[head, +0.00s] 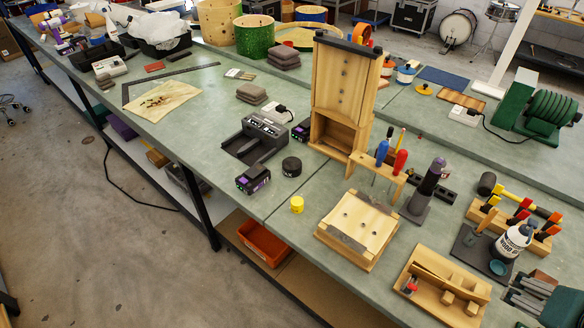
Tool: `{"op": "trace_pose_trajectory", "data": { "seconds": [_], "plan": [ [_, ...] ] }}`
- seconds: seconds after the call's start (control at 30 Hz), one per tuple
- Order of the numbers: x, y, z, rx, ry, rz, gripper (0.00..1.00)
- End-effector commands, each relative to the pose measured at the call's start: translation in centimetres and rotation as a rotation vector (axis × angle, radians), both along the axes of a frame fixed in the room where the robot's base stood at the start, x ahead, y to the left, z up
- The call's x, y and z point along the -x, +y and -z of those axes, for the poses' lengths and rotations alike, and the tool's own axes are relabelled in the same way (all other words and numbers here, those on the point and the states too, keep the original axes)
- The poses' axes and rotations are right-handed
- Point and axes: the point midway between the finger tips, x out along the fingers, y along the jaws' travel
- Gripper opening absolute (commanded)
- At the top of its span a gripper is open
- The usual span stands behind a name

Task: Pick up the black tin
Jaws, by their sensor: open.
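A small round black tin (291,166) sits upright on the green-grey bench top (225,140) near the middle of the head view. It stands just right of a dark charger-like block (257,138) and behind a black and purple battery pack (253,180). Its top and front side show, and nothing covers it. My gripper and arm are not in view.
A tall wooden cabinet (343,90) stands behind and right of the tin. A second battery pack (301,131) lies behind it. A small yellow pot (297,204) and a wooden block (357,228) with metal edges are nearer.

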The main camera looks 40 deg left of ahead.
Motion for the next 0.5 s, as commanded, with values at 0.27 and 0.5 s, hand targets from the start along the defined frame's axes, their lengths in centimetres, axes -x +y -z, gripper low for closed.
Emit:
{"op": "trace_pose_trajectory", "data": {
  "seconds": [0.27,0.5],
  "plan": [
    [0.1,0.0,-2.5,0.000,0.000,0.000,0.60],
    [0.0,0.0,-5.1,0.000,0.000,0.000,0.60]
  ]
}}
